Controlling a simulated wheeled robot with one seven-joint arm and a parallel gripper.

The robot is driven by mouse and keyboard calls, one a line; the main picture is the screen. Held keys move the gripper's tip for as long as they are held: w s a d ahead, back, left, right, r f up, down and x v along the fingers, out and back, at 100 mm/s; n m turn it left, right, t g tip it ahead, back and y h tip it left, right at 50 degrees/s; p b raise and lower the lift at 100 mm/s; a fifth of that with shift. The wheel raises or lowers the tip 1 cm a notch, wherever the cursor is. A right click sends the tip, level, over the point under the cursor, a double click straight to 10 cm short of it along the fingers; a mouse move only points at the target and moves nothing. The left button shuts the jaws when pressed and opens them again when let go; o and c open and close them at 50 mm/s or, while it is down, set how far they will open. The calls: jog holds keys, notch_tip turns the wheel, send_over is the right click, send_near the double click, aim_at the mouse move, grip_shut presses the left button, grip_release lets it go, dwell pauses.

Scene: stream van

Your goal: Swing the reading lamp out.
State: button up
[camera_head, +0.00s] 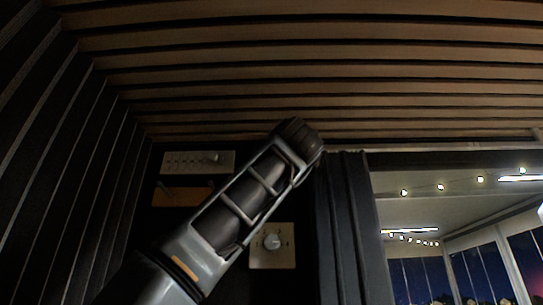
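I cannot make out a reading lamp in this view; part of the dark back wall is hidden behind my grey arm, which rises from the bottom left to the upper middle. My gripper is not in view. Whether it is open or shut does not show.
On the dark wall are a pale panel with a row of small marks and a knob (198,162), a brown strip (183,196) and a pale plate with a round knob (272,258). A dark curtain (350,225) hangs beside a window (460,235). The slatted ceiling (320,60) is above.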

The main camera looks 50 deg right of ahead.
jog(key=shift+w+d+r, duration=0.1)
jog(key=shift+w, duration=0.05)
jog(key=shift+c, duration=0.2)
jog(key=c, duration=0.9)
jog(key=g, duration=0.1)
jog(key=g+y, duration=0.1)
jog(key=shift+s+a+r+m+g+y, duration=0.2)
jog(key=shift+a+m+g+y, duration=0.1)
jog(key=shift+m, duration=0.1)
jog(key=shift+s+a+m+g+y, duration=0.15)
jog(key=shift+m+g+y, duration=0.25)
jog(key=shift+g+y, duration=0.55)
